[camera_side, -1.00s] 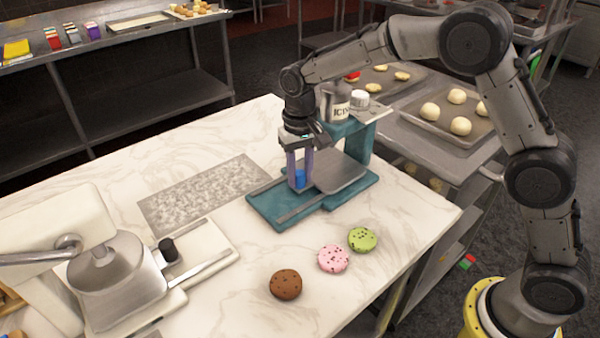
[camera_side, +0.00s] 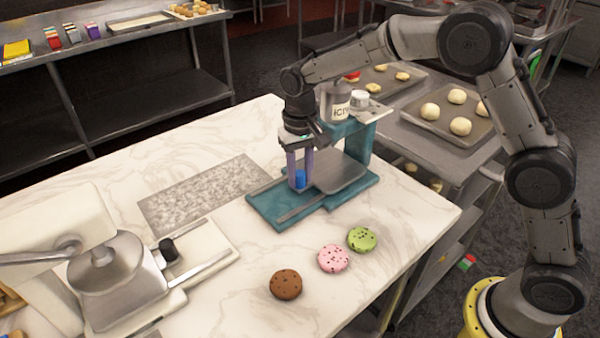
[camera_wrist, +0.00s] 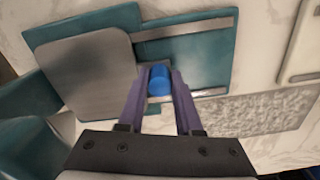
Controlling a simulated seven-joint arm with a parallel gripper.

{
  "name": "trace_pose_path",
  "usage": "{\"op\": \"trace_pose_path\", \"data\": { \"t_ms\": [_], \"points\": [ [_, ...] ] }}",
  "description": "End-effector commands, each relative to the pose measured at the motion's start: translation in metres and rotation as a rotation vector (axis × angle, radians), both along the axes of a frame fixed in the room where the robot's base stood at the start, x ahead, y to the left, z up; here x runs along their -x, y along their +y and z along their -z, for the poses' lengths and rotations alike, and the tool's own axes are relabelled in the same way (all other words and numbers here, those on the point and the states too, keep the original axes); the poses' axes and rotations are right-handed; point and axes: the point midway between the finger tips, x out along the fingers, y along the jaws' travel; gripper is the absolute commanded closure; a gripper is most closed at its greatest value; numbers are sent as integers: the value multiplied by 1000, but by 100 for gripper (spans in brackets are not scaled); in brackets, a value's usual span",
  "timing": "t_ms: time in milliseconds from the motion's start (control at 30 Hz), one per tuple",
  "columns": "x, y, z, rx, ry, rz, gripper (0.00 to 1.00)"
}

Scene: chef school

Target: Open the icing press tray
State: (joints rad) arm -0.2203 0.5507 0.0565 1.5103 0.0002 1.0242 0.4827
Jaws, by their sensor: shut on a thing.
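The icing press (camera_side: 362,143) is a teal stand with a canister labelled with icing lettering on top. Its grey metal tray (camera_side: 340,172) lies on the teal base (camera_side: 275,203), and the tray also shows in the wrist view (camera_wrist: 80,75). A blue knob (camera_side: 300,178) is at the tray's left edge; in the wrist view the blue knob (camera_wrist: 159,80) sits between my fingers. My gripper (camera_side: 299,178) points straight down with its purple fingers shut on the blue knob. The fingers hide part of the knob.
Brown (camera_side: 286,284), pink (camera_side: 333,258) and green (camera_side: 362,239) cookies lie on the marble counter in front of the press. A speckled grey mat (camera_side: 200,192) lies to the left. A metal-and-white machine (camera_side: 115,275) stands at the lower left.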

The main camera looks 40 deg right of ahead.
Motion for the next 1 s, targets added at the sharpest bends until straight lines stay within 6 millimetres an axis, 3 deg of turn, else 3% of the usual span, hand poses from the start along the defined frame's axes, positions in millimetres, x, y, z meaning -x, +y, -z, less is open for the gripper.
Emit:
{"op": "trace_pose_path", "data": {
  "t_ms": [467, 567, 833, 1000],
  "points": [
    [0, 4, -1, 0, -1, -2, 100],
    [-1, 20, -1, 0, -2, -5, 100],
    [-1, 96, -1, -2, -4, -8, 100],
    [-1, 124, -1, -2, -4, -3, 100]
  ]
}}
